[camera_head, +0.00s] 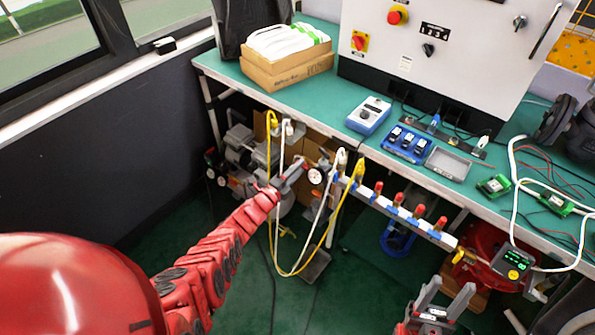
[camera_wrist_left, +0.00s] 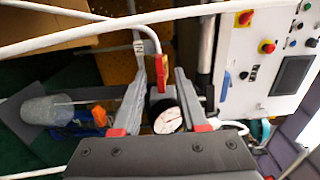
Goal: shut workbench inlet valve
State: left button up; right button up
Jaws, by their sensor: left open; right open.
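My left gripper (camera_head: 292,175) is at the left end of the pipe rail under the bench's front edge, beside a round gauge (camera_head: 315,176). In the left wrist view its fingers (camera_wrist_left: 160,76) are open, with a red handle (camera_wrist_left: 162,68) in the gap between them and the white gauge face (camera_wrist_left: 168,120) nearer the palm. I cannot tell whether either finger touches the handle, nor for certain that it belongs to the inlet valve. My right gripper (camera_head: 440,296) is open and empty at the lower right, below the rail.
The pipe rail (camera_head: 436,236) carries several red-topped valves. White and yellow hoses (camera_head: 332,222) hang close to my left gripper. The green bench (camera_head: 345,90) holds a blue meter (camera_head: 368,115), a blue tray (camera_head: 405,143) and a control cabinet (camera_head: 440,45). A compressor (camera_head: 240,150) stands below.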

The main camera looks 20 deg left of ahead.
pick_arm(q)
grip_shut()
